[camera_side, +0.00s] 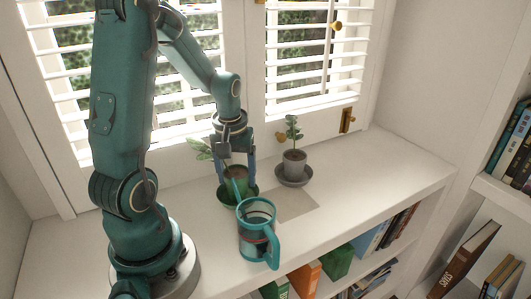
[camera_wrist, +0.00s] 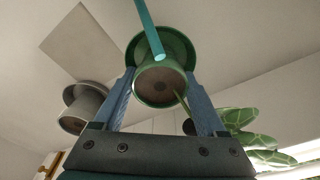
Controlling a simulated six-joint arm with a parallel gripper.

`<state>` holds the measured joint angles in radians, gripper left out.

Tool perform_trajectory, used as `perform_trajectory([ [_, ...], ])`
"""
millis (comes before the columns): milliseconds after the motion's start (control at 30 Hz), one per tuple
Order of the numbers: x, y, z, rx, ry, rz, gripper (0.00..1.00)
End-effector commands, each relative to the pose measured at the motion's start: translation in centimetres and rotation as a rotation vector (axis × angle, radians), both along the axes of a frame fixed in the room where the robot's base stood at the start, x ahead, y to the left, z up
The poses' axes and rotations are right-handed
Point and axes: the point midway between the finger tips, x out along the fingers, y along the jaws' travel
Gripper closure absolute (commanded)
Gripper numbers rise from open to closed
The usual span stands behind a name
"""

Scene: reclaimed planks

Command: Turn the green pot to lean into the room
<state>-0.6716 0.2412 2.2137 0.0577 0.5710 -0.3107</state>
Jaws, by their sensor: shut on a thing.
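The green pot (camera_side: 240,176) stands on a green saucer (camera_side: 225,198) on the white sill; the saucer's rim also shows in the wrist view (camera_wrist: 187,42). Its plant's leaves (camera_side: 200,149) lean left, toward the window. In the wrist view, the pot (camera_wrist: 145,86) shows its soil, and the leaves (camera_wrist: 245,125) spread to the lower right. My gripper (camera_side: 237,178) reaches down from above, one finger on each side of the pot, shut on it. Both fingers also show in the wrist view (camera_wrist: 160,76). The pot's far side is hidden.
A teal watering can (camera_side: 256,222) stands close in front, its spout (camera_wrist: 148,30) reaching over the pot's rim. A grey potted plant (camera_side: 294,162) on a grey saucer is to the right. A grey rectangle (camera_side: 297,205) marks bare sill. Shuttered windows stand behind.

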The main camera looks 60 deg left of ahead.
Motion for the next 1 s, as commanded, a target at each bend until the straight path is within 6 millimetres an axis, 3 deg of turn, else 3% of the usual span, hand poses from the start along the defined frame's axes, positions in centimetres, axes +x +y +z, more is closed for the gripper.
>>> perform_trajectory([
  [67, 0.0, 0.0, 0.0, 0.001, -0.001, 0.0, 1.0],
  [100, 0.0, 0.0, 0.0, 0.001, -0.001, 0.0, 0.15],
  [133, 0.0, 0.0, 0.0, 0.001, -0.001, 0.0, 0.03],
  [467, 0.0, 0.0, 0.4, 0.002, -0.003, 0.0, 0.0],
  [1000, -0.3, -0.8, 5.8, 0.031, -0.018, -0.059, 0.0],
])
